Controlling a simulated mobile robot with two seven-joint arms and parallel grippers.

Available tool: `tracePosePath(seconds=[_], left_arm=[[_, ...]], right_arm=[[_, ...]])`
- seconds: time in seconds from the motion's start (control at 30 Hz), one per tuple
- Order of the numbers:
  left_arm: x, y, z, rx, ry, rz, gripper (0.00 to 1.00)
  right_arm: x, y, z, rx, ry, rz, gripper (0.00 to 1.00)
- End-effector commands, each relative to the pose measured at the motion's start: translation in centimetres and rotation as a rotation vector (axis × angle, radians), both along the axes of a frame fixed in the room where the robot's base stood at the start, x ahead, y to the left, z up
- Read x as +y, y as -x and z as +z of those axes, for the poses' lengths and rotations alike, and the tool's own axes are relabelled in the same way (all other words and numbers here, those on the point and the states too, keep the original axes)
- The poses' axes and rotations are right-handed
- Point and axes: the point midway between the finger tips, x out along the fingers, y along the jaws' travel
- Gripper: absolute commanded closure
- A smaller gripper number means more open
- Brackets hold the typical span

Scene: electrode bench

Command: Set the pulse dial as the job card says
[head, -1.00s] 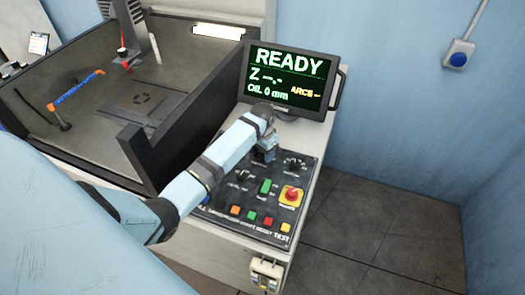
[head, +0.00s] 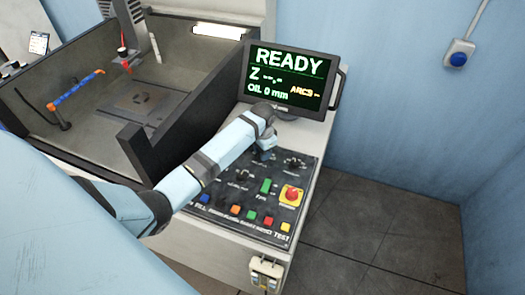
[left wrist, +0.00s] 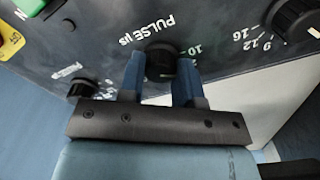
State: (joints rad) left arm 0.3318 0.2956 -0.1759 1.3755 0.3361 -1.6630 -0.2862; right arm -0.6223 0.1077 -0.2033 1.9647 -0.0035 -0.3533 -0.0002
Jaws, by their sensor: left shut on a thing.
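The pulse dial (left wrist: 161,57) is a black knob beside the printed words "PULSE µs" in the left wrist view. My left gripper (left wrist: 160,78) has its two blue fingers on either side of the knob and is shut on it. Numbers including 10 and 16 are printed nearby; the pointer of the pulse dial cannot be made out. In the head view my left gripper (head: 264,153) reaches down to the upper part of the control panel (head: 225,221), and the dial is hidden there. A small white card (head: 39,43) stands at the far left; its writing is too small to read.
The screen (head: 290,80) reads READY and OIL 0 mm. Another black dial (head: 293,163) is right of my gripper. A red emergency button (head: 291,195) and several coloured buttons sit lower on the panel. The dark-walled tank (head: 150,150) is to the left.

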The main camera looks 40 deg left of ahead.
Motion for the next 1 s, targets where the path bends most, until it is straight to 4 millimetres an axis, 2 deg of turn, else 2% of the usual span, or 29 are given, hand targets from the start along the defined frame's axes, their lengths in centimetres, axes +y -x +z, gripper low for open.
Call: tracePosePath(seconds=[0.2, 0.5, 1.0], left_arm=[[0.08, 0.01, -0.02, 0.000, -0.002, -0.143, 0.93], [0.02, 0.01, -0.02, 0.001, 0.000, -0.263, 0.93], [-0.03, 0.01, -0.03, 0.000, 0.000, -0.287, 0.93]], right_arm=[[-0.10, 0.09, -0.26, 0.005, 0.002, -0.001, 0.45], [-0.15, 0.10, -0.30, 0.006, 0.002, -0.001, 0.45], [-0.12, -0.01, -0.01, 0.000, 0.001, -0.002, 0.45]])
